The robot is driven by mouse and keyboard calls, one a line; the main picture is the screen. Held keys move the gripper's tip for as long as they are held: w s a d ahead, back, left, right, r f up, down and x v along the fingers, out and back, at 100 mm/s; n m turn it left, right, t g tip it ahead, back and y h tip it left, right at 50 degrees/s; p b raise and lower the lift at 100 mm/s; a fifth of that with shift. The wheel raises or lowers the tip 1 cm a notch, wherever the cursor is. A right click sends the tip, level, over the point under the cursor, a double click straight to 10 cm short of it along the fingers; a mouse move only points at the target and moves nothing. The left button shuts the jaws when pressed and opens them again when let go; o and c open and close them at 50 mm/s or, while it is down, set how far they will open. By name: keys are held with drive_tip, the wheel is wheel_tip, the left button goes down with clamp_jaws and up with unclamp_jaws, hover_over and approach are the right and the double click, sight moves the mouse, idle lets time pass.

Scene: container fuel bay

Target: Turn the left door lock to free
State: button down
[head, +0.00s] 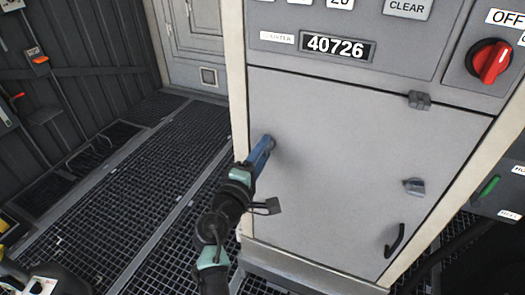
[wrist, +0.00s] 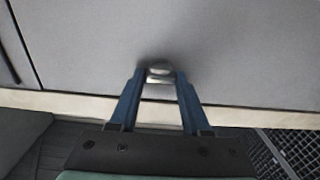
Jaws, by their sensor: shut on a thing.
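The grey cabinet door (head: 335,150) is closed below the counter panel. My gripper (head: 265,147) reaches its left side with blue fingers. In the wrist view my gripper (wrist: 160,80) is shut on the left door lock (wrist: 158,67), a small grey metal knob between the two fingertips. In the head view the fingers mostly hide this lock, so its turn position cannot be told. The right door lock (head: 414,187) is a similar grey knob on the right of the door, with nothing touching it.
A black door handle (head: 395,240) is at the lower right and a grey latch (head: 419,100) at the door's top edge. A red rotary switch (head: 491,62) and the 40726 counter (head: 338,46) are above. Open grating floor (head: 110,220) lies left of the cabinet.

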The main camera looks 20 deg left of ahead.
drive_tip(key=shift+c, duration=1.8)
unclamp_jaws()
drive_tip(key=s, duration=1.3)
drive_tip(key=shift+a+p, duration=0.25)
drive_tip(key=shift+p, duration=0.1)
